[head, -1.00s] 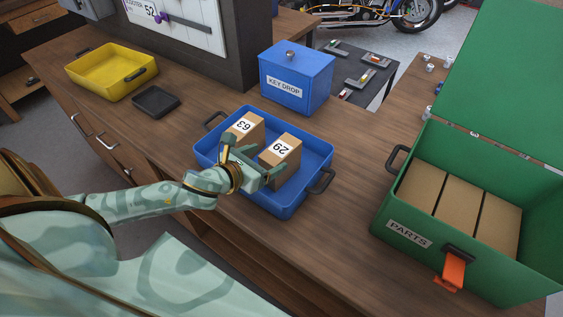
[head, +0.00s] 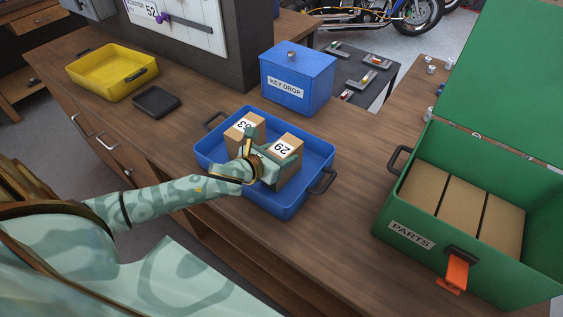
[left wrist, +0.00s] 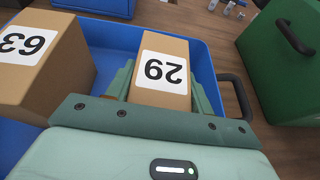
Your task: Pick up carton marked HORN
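A brown carton with a white label that looks like 29 (head: 284,147) stands in the blue tray (head: 318,163). It also shows in the left wrist view (left wrist: 161,72). My left gripper (head: 262,152) is at this carton, its fingers on either side of it; in the left wrist view they look spread, with no clear grip. A second carton, with a label like 63 (head: 240,126), stands to the left in the tray, partly hidden by my gripper. I see no label reading HORN. My right gripper is out of view.
An open green PARTS box (head: 388,225) with plain-topped cartons (head: 460,207) stands right of the tray. A blue key drop box (head: 297,80) stands behind the tray. A yellow tray (head: 92,76) and a small black tray (head: 156,101) lie to the left. Bare wood lies between tray and green box.

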